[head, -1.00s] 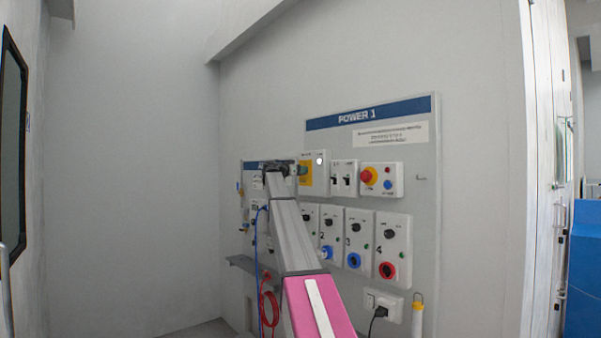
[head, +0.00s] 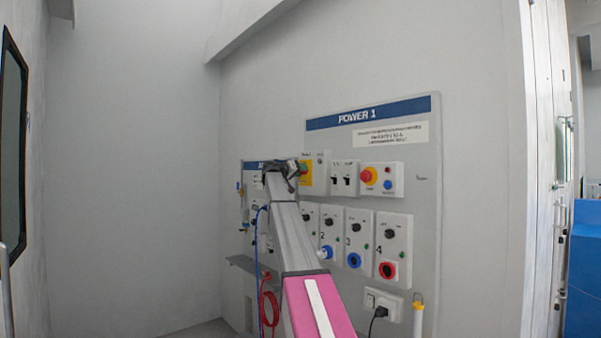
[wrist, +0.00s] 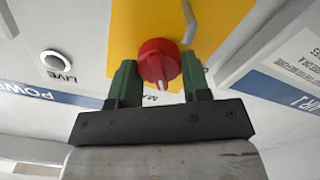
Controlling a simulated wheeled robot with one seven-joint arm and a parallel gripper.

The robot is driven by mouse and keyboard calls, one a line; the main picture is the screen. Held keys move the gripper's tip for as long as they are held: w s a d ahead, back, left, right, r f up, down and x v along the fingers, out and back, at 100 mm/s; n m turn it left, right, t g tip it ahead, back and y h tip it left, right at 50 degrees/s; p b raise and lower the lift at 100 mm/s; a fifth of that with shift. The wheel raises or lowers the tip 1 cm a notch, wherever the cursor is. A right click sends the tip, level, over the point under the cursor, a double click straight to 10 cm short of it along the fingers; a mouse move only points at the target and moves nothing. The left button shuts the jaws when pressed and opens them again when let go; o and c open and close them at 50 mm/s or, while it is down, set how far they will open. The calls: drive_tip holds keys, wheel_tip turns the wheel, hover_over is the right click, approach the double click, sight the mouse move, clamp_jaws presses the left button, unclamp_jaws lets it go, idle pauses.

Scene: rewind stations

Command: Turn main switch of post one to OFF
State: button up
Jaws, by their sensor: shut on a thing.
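The main switch is a red round knob (wrist: 158,62) on a yellow plate (wrist: 115,30) in the wrist view. Its white mark points to the bottom of that picture. My gripper (wrist: 158,68) has one green finger on each side of the knob and is shut on it. In the head view, my gripper (head: 300,168) is at the yellow plate (head: 306,174) on the POWER 1 board (head: 425,190) and hides the knob. The LIVE lamp (wrist: 55,61) beside the plate looks pale grey, unlit.
Two black switches (head: 344,179) and a red emergency button (head: 368,176) sit right of the plate. Several numbered socket boxes (head: 358,228) are below. Blue and red cables (head: 268,302) hang beside my arm. A second board (head: 248,190) is at the left.

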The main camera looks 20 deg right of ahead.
drive_tip(key=n, duration=0.5)
drive_tip(key=shift+f+n, duration=0.1)
drive_tip(key=shift+n, duration=0.2)
drive_tip(key=n, duration=0.5)
drive_tip(key=shift+a+f+n, duration=0.1)
drive_tip(key=shift+n, duration=0.3)
drive_tip(key=o, duration=0.9)
drive_tip(key=shift+s+a+f, duration=0.1)
drive_tip(key=shift+a, duration=0.05)
